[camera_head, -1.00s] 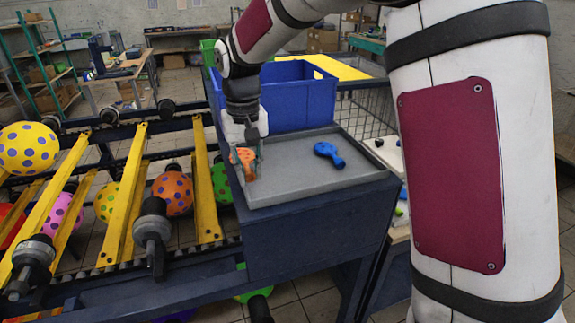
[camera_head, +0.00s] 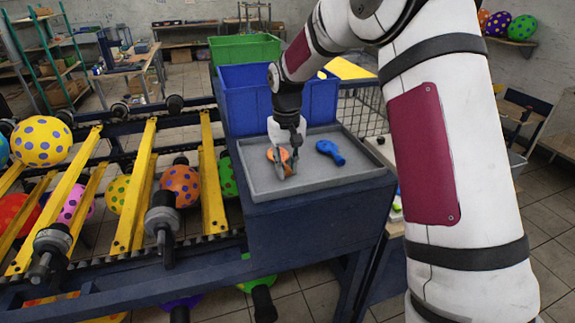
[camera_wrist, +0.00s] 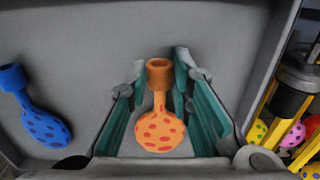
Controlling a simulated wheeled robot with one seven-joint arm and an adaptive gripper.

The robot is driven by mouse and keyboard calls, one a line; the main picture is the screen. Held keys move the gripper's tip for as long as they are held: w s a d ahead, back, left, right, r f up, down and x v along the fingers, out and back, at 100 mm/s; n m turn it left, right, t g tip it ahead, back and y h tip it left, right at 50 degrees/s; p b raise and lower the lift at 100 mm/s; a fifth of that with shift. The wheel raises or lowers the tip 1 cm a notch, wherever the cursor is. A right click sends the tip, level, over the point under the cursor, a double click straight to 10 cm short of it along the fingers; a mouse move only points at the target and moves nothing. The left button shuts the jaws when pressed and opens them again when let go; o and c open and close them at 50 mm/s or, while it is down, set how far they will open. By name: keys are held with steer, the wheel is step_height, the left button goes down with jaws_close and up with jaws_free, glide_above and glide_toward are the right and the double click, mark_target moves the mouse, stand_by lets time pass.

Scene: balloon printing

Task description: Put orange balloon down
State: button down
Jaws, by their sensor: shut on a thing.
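The orange balloon (camera_head: 271,155), with red spots, is at my gripper (camera_head: 285,170) over the left part of the grey tray (camera_head: 335,181). In the wrist view, the orange balloon (camera_wrist: 160,132) lies between the teal finger pads of my gripper (camera_wrist: 160,75). Its plain neck points up in that picture, close to the fingertips. My gripper is shut on it. It is low at the tray floor; I cannot tell whether it touches. A blue balloon (camera_head: 330,151) lies in the tray to the right, and it also shows in the wrist view (camera_wrist: 42,122).
A blue bin (camera_head: 245,99) and a green bin (camera_head: 245,50) stand behind the tray. The rack (camera_head: 137,190) with yellow rails and spotted balloons is to the left. The tray floor is clear around the two balloons.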

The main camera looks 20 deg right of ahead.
steer(key=shift+f, duration=0.15)
steer(key=c, duration=1.4)
jaws_free()
steer(key=shift+c, duration=0.2)
steer(key=s+r+t+b, duration=0.1)
steer(key=s+r+b, duration=0.35)
steer(key=r, duration=1.15)
steer(key=s+f+t+p, duration=0.1)
steer(key=s+t, duration=0.3)
steer(key=s, duration=2.1)
steer(key=shift+s+a+t, duration=0.2)
steer(key=shift+s+t, duration=0.1)
